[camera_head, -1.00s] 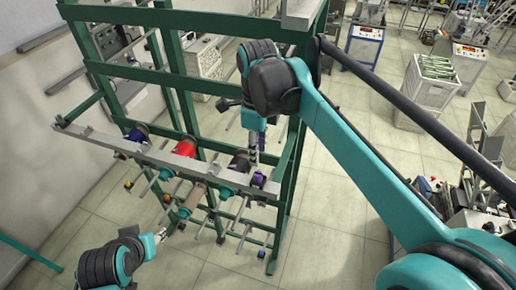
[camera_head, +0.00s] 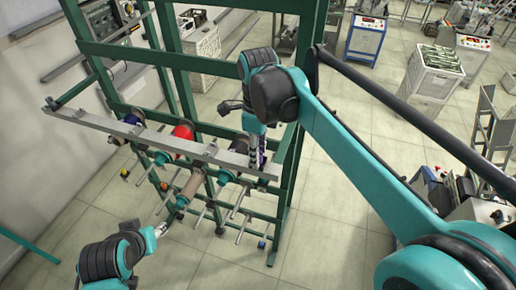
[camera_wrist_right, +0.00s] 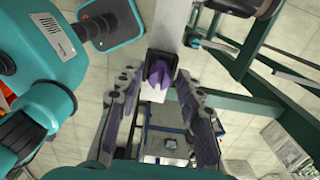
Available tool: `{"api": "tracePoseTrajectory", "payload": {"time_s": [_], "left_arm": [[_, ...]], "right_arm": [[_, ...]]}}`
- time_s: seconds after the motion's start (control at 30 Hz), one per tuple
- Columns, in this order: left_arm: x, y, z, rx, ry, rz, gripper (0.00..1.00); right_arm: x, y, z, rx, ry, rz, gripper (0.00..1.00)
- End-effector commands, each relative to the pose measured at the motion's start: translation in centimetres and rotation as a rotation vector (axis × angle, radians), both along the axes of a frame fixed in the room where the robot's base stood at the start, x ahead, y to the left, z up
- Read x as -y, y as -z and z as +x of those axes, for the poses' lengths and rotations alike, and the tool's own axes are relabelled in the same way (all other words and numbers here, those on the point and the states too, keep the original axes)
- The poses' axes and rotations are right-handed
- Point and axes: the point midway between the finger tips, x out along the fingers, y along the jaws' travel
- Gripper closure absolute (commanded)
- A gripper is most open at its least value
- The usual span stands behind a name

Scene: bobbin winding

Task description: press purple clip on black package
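In the right wrist view a purple clip (camera_wrist_right: 159,74) sits in a dark holder at the end of a grey bar, between and just beyond my fingertips. My right gripper (camera_wrist_right: 157,88) is open, one finger on each side of the clip, with no clear contact. In the head view my right gripper (camera_head: 254,158) points down at the right end of the rack's grey rail and hides most of the clip.
The green rack (camera_head: 290,170) stands close around my right gripper. Its grey rail (camera_head: 160,137) crosses in front of a red package (camera_head: 183,131) and other bobbins on rods. A brown package (camera_head: 189,187) hangs lower.

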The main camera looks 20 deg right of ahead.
Motion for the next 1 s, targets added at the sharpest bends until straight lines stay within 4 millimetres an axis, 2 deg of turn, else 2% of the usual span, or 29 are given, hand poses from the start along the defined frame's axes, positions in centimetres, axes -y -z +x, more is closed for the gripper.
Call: {"api": "tracePoseTrajectory", "payload": {"time_s": [0.17,0.3,0.57,0.9,1.0], "left_arm": [[0.0,-0.1,0.0,0.000,0.000,0.000,0.60],[0.0,-0.1,0.0,0.000,0.000,0.000,0.60],[0.0,-0.4,0.0,0.000,0.000,0.000,0.60],[0.0,-3.4,0.0,0.000,0.000,0.000,0.60],[0.0,-3.6,0.0,0.000,0.000,0.000,0.60]], "right_arm": [[0.0,-0.1,0.0,0.000,0.000,0.000,0.64],[0.0,-0.1,0.0,0.000,0.000,0.000,1.00],[0.0,-0.4,0.0,0.000,0.000,0.000,1.00],[0.0,-4.4,0.0,0.000,0.000,0.000,1.00],[0.0,-4.7,0.0,0.000,0.000,0.000,1.00]]}}
